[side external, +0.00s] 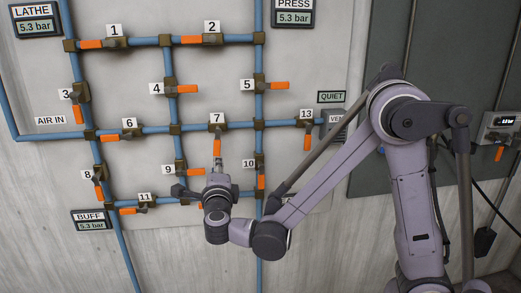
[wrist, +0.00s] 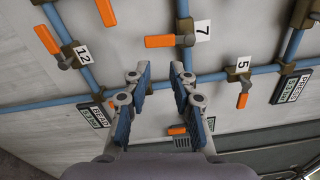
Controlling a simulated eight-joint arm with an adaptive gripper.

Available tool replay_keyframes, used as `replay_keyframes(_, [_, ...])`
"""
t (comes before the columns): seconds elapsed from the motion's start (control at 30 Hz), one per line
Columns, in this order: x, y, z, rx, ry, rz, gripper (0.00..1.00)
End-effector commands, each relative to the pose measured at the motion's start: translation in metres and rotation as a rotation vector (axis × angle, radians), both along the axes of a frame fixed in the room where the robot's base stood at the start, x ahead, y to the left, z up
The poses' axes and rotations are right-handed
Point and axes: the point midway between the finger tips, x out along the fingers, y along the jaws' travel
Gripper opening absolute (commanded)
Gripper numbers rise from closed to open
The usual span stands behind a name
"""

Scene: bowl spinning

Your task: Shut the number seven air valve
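The number seven valve shows in the side view with its label (side external: 217,118) above a horizontal blue pipe. Its orange handle (side external: 217,145) hangs straight down, across the pipe. In the wrist view the same handle (wrist: 165,41) lies crosswise to its pipe, left of the 7 label (wrist: 203,31). My gripper (side external: 220,165) is just below the lower end of the handle in the side view. In the wrist view my gripper (wrist: 161,75) has its two blue-padded fingers apart, with nothing between them. The handle sits just beyond the fingertips; I cannot tell whether they touch it.
Other numbered valves surround it: number 6 (side external: 129,123) to the left, number 5 (side external: 247,85) above right, number 9 (side external: 168,169) and number 10 (side external: 249,163) below. The PRESS gauge (wrist: 291,88) reads 5.3 bar. Pipes and handles crowd the board.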

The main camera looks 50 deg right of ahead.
Motion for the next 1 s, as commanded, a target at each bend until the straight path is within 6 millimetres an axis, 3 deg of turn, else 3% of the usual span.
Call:
replay_keyframes(0.37, [0.023,0.013,0.003,0.497,-0.523,-0.05,0.0])
replay_keyframes(1.0, [0.057,0.038,0.008,1.339,-1.574,-0.109,0.0])
